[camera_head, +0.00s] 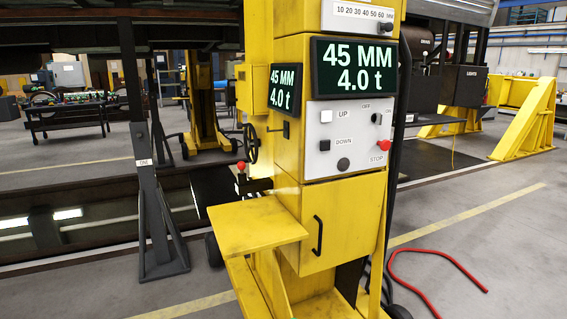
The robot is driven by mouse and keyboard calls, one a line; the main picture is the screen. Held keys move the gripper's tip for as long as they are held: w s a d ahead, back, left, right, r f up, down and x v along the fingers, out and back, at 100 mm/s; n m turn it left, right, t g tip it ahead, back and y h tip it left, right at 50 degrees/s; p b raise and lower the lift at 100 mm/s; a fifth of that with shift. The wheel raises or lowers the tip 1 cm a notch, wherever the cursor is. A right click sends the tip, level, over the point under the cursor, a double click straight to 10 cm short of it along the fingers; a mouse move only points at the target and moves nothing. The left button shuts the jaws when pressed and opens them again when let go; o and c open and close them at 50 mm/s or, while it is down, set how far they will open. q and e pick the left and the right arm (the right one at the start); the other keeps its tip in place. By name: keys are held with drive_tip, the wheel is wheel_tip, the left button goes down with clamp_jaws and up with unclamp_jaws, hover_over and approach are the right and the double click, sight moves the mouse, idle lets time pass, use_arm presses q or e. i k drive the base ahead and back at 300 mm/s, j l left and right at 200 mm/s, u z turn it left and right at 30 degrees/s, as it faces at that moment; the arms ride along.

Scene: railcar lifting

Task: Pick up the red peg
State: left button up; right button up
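A small red piece with a rounded top (240,166), which looks like the red peg, stands upright at the left side of the yellow lifting column (286,170). It sits on a dark bracket or block (254,186), above and behind the yellow shelf (254,226). Its lower part is too small to make out. Neither of my grippers shows in this view.
A dark stand (158,200) is at left. A red hose (437,252) lies on the floor at right.

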sight(241, 165)
drive_tip(key=i+j+z, duration=0.1)
drive_tip(key=i+j, duration=0.3)
drive_tip(key=j, duration=0.25)
drive_tip(key=i+j+z, duration=0.15)
drive_tip(key=i+j, duration=0.25)
drive_tip(key=j, duration=0.25)
drive_tip(key=i+j+z, duration=0.15)
drive_tip(key=j, duration=0.2)
drive_tip(key=i, duration=0.05)
